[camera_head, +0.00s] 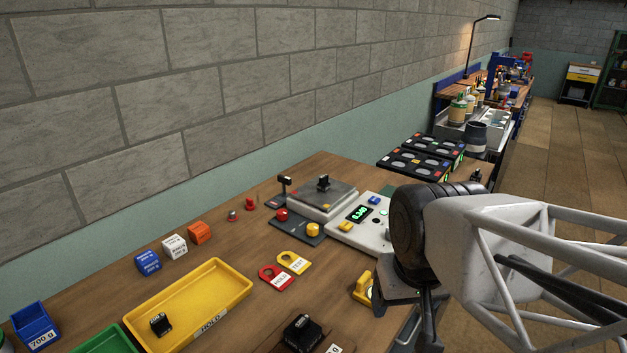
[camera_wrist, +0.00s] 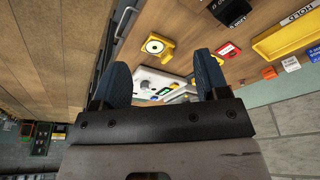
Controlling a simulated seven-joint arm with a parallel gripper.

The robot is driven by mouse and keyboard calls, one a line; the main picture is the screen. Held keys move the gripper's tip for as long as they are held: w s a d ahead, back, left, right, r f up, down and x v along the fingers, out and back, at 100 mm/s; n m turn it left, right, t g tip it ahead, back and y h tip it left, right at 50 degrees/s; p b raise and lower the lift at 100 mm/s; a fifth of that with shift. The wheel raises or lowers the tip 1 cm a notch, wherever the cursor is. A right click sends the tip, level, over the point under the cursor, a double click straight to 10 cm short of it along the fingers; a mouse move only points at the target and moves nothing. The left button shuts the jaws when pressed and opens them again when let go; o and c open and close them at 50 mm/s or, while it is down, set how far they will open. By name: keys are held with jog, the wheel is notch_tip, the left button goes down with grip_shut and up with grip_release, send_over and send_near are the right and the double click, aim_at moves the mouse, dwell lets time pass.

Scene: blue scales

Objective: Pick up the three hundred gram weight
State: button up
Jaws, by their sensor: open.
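Several small black weights are in the head view, and I cannot read which one is three hundred grams. One black weight (camera_head: 323,183) sits on the scale's grey plate. Another (camera_head: 160,324) lies in the yellow tray (camera_head: 243,285), and a third (camera_head: 302,334) stands near the front edge. The white scale (camera_head: 352,232) has a lit green display, too small to read surely. My gripper is at the right in the head view, its fingertips partly hidden. In the wrist view my gripper (camera_wrist: 162,72) is open and empty, with the scale (camera_wrist: 150,82) beyond its fingers.
A yellow fixture (camera_head: 362,290) stands near my gripper. Red (camera_head: 276,278) and yellow (camera_head: 294,262) tags lie mid-table. Blue (camera_head: 148,262), white (camera_head: 174,246) and orange (camera_head: 199,232) blocks line the wall side. A blue bin (camera_head: 35,326) is at left.

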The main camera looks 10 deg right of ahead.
jog(key=w+a+r+m+y, duration=0.1)
jog(key=w+a+m+y, duration=0.15)
jog(key=w, duration=0.45)
jog(key=w+a+m+y, duration=0.1)
jog(key=w+m+y, duration=0.1)
jog(key=w+m, duration=0.35)
jog(key=m+t+y, duration=0.5)
jog(key=m+t, duration=0.2)
jog(key=m, duration=1.2)
send_near(326, 182)
jog(key=x, duration=0.3)
jog(key=shift+w+f, duration=0.1)
jog(key=shift+f, duration=0.05)
jog(key=shift+x, duration=1.25)
jog(key=shift+w+a, duration=0.1)
jog(key=shift+x, duration=2.5)
jog(key=shift+a, duration=0.1)
